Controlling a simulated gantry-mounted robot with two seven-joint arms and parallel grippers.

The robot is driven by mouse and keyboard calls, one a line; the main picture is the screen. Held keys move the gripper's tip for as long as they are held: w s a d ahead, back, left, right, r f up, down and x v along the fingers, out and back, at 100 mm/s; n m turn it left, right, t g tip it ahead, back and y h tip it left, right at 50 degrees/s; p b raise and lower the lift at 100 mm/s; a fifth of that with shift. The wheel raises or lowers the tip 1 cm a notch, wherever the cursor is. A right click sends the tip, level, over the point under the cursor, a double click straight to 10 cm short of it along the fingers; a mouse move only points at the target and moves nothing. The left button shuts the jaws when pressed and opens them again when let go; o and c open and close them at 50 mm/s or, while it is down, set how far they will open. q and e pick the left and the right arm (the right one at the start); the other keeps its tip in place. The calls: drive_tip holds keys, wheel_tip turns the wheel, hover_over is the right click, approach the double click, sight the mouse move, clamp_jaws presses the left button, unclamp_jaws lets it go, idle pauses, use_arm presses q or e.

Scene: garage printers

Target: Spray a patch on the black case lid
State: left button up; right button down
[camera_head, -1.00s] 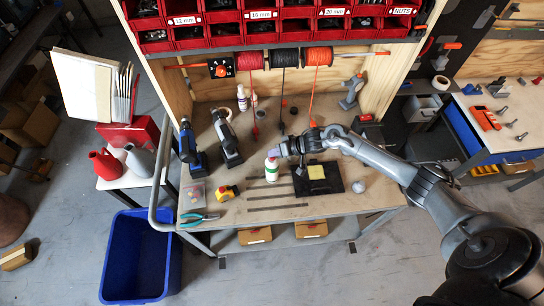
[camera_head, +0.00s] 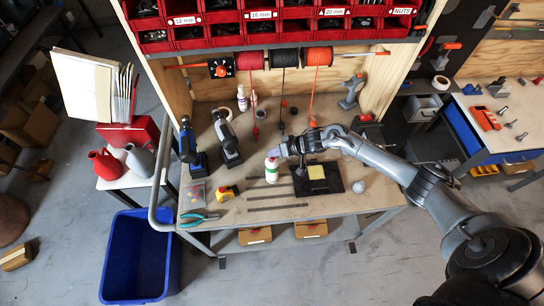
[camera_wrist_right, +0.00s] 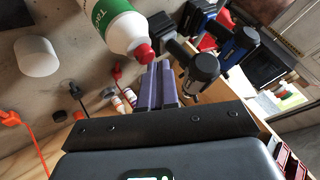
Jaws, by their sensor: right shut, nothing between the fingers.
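A white bottle (camera_head: 271,172) with a green label and a red cap stands on the workbench. In the right wrist view the same bottle (camera_wrist_right: 113,22) is at the top, its red cap near the fingertips. My right gripper (camera_head: 277,152) is by the bottle's top in the head view; its purple fingers (camera_wrist_right: 160,72) are together and empty. Whether they touch the cap I cannot tell. A flat black panel, apparently the case lid (camera_head: 336,185), lies right of the bottle with a yellow square (camera_head: 317,173) on it. My arm partly covers its far side. My left gripper is not in view.
Two cordless drills (camera_head: 229,148) stand left of the bottle. Pliers (camera_head: 199,217), a yellow-and-red item (camera_head: 228,191) and flat dark strips (camera_head: 272,197) lie on the bench (camera_head: 235,212). A pale ball (camera_head: 358,187) sits right of the panel. Spools (camera_head: 284,58) hang behind.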

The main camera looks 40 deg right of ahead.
drive_tip(key=shift+f, duration=0.15)
idle(0.4)
drive_tip(key=shift+f, duration=0.35)
idle(0.3)
drive_tip(key=shift+s+r+p, duration=0.1)
drive_tip(key=shift+r+p, duration=0.25)
drive_tip(key=shift+p, duration=0.35)
drive_tip(key=shift+r+p, duration=0.6)
drive_tip(key=shift+r, duration=0.05)
wheel_tip(320, 180, up, 5)
drive_tip(key=p, duration=0.5)
drive_tip(key=shift+f, duration=0.1)
